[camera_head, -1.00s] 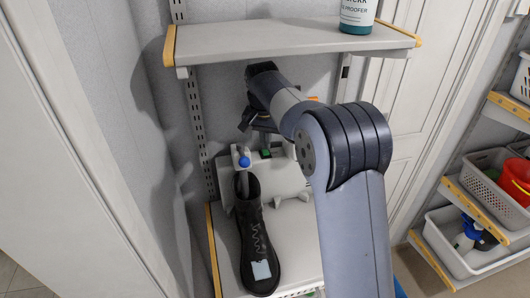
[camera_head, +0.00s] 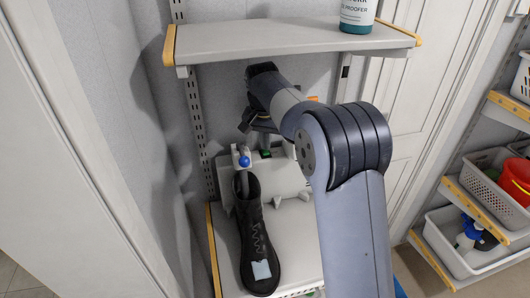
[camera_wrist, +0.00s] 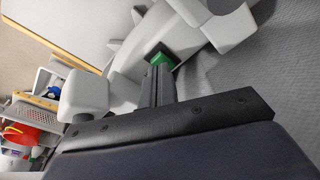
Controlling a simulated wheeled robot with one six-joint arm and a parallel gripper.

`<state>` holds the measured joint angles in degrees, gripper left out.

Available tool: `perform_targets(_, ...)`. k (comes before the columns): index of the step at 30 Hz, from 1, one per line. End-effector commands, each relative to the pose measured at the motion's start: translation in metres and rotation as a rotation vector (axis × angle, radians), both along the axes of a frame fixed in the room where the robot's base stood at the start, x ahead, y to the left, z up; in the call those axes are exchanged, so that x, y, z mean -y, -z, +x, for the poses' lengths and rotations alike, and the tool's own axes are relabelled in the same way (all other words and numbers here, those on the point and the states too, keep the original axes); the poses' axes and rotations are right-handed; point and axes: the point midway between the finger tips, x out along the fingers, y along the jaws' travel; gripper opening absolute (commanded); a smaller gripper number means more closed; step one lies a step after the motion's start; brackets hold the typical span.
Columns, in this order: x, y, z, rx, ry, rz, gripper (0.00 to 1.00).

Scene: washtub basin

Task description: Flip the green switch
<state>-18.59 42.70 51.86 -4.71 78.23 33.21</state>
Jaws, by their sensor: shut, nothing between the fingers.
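The green switch (camera_head: 265,153) shows as a small green patch on top of a pale grey machine (camera_head: 287,176) on the lower shelf. In the wrist view the green switch (camera_wrist: 163,62) sits on the grey body, right at the tips of my gripper (camera_wrist: 160,75). The fingers are shut with nothing between them and partly cover the switch. They look very close to it or touching; I cannot tell which. In the head view my gripper (camera_head: 257,138) is just above the machine, partly hidden by my arm. Which way the switch is set is not visible.
A black boot (camera_head: 256,240) stands in front of the machine, near a blue knob (camera_head: 245,161). An upper shelf (camera_head: 290,40) with a bottle (camera_head: 357,14) is above my arm. A wall is close on the left. Racks with baskets (camera_head: 478,235) are at the right.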

Motion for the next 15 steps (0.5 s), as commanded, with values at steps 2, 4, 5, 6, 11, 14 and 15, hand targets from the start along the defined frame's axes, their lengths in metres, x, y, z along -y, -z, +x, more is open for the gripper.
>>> perform_targets(2, 0.0000, 0.0020, 0.0000, 0.000, 0.000, 0.000, 0.00)
perform_targets(4, 0.0000, 0.0031, 0.0000, 0.000, 0.000, 0.000, 0.00)
perform_targets(5, 0.0000, 0.0035, 0.0000, 0.000, 0.000, 0.000, 0.00)
perform_targets(6, 0.0000, 0.0041, 0.0000, 0.000, 0.000, 0.000, 0.00)
perform_targets(11, 0.0000, 0.0066, 0.0001, 0.000, 0.000, 0.000, 0.00)
perform_targets(14, 0.0000, 0.0081, 0.0001, 0.000, 0.000, 0.000, 0.00)
perform_targets(15, 0.0000, 0.0087, 0.0001, 0.000, 0.000, 0.000, 0.00)
